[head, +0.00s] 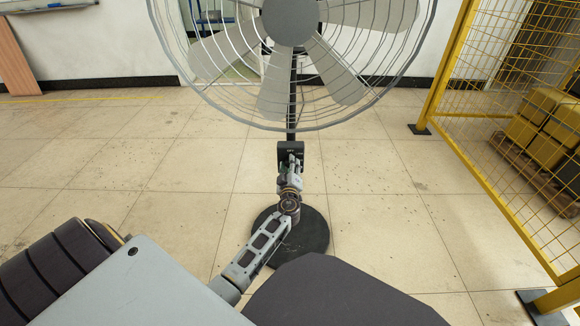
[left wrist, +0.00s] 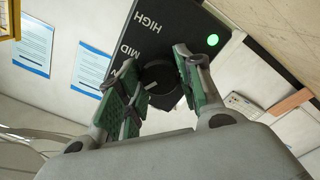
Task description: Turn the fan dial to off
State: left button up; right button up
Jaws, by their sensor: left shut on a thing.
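The black fan dial (left wrist: 160,78) sits on the dark control box (left wrist: 180,22), where the words HIGH and MID can be read; a further label is partly hidden by my fingers. A small light mark shows near the dial's lower left edge. My left gripper (left wrist: 156,66) has its green-padded fingers on both sides of the dial and is shut on it. In the head view the control box (head: 291,149) is on the fan's pole, and my left gripper (head: 290,170) reaches up to it. The dial is hidden there. My right gripper is not in view.
The caged fan (head: 290,20) stands above the box on a round black base (head: 315,236). A green light (left wrist: 213,39) glows on the box. A yellow mesh fence (head: 490,150) stands at the right, with yellow boxes on a pallet behind it. The tiled floor at the left is clear.

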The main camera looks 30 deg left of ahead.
pick_arm(q)
jog(key=n, duration=0.5)
jog(key=shift+a, duration=0.1)
jog(key=shift+n, duration=0.5)
jog(key=o, duration=1)
jog(key=shift+o, duration=0.2)
jog(key=shift+s, duration=0.2)
jog(key=v, duration=1.1)
jog(key=shift+s+d, duration=0.25)
jog(key=shift+d, duration=0.1)
jog(key=shift+f, duration=0.1)
